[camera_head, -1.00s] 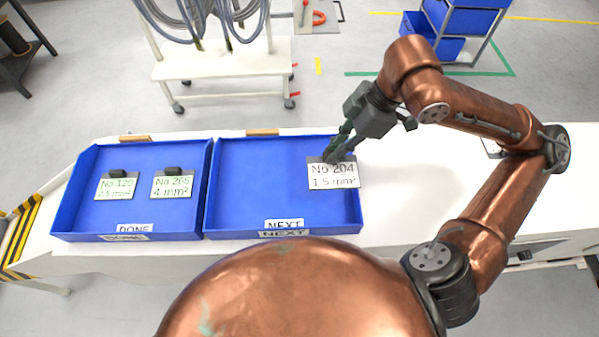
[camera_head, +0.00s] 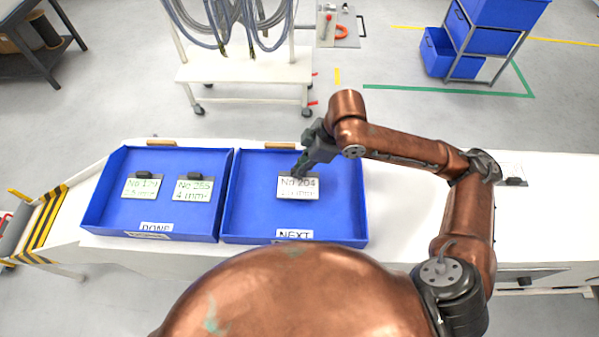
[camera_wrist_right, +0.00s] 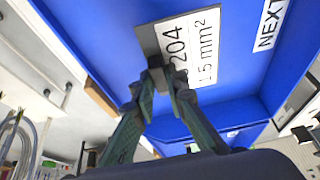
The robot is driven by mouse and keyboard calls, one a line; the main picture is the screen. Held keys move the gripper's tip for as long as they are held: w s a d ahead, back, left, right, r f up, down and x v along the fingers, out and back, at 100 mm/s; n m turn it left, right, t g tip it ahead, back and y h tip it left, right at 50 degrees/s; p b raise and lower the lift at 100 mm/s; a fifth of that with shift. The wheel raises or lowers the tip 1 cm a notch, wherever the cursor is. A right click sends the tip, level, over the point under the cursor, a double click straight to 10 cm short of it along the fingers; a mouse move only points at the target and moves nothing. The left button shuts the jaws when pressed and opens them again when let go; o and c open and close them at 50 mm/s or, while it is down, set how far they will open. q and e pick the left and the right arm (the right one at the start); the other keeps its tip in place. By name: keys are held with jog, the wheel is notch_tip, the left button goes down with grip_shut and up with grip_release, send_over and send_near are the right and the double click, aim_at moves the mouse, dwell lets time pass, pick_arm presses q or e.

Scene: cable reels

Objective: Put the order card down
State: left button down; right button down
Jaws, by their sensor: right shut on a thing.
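The order card (camera_head: 298,190), white with "No 204" and "1.5 mm²", is over the blue NEXT tray (camera_head: 346,225). My right gripper (camera_head: 300,172) is shut on the dark clip at the card's top edge. In the right wrist view the right gripper (camera_wrist_right: 166,82) holds the clip of the card (camera_wrist_right: 196,50), with the blue tray (camera_wrist_right: 95,38) behind it. I cannot tell whether the card touches the tray floor. My left gripper is not in view.
The blue DONE tray (camera_head: 105,215) stands to the left with two cards, No 129 (camera_head: 143,187) and No 265 (camera_head: 193,189). The NEXT tray's floor is otherwise clear. A white cable trolley (camera_head: 245,75) stands behind the bench.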

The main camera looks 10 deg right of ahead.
jog(key=shift+w+a+f+p, duration=0.15)
jog(key=shift+f+p, duration=0.3)
jog(key=shift+f, duration=1.3)
jog(key=shift+f, duration=0.1)
jog(key=c, duration=1.9)
grip_release()
jog(key=shift+c, duration=0.2)
jog(key=v, duration=1.2)
jog(key=shift+b, duration=0.4)
jog(key=shift+a, duration=0.1)
